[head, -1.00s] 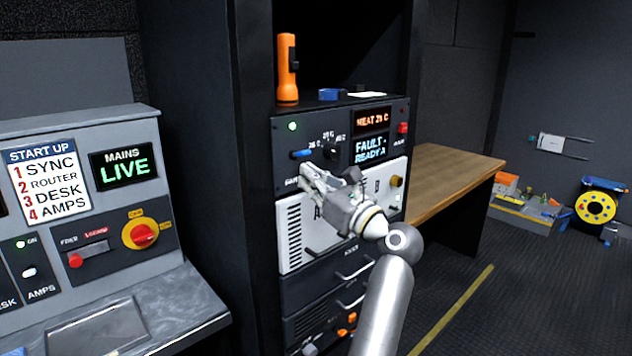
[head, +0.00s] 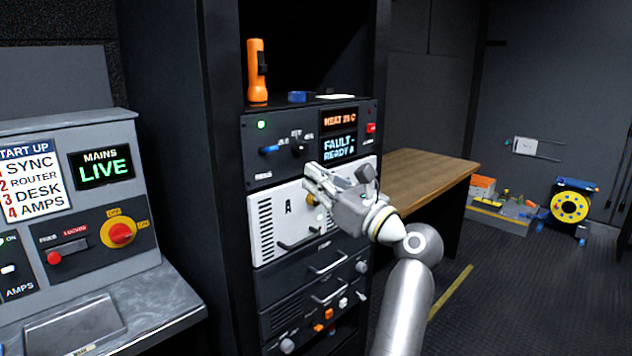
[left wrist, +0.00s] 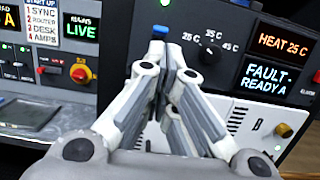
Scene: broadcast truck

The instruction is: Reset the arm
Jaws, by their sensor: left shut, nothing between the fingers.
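My left gripper (head: 310,178) is shut and empty in the head view, in front of the rack's white panel marked A (head: 283,222). My left arm (head: 405,300) comes up from the lower right of the picture. In the left wrist view the closed fingers (left wrist: 160,50) point at the dark control panel (left wrist: 232,62), with a blue switch (left wrist: 160,32) just past the tips. I cannot tell the gap between tips and panel. The display (head: 338,147) reads FAULT-READY A, and the one above it (head: 338,120) reads HEAT 25 C. My right gripper is not in view.
A grey console (head: 150,250) with a MAINS LIVE display (head: 104,165) and a red-yellow rotary switch (head: 121,234) stands at left. An orange torch (head: 257,72) stands on the rack. A wooden bench (head: 425,180) is at right. The floor beyond is partly clear.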

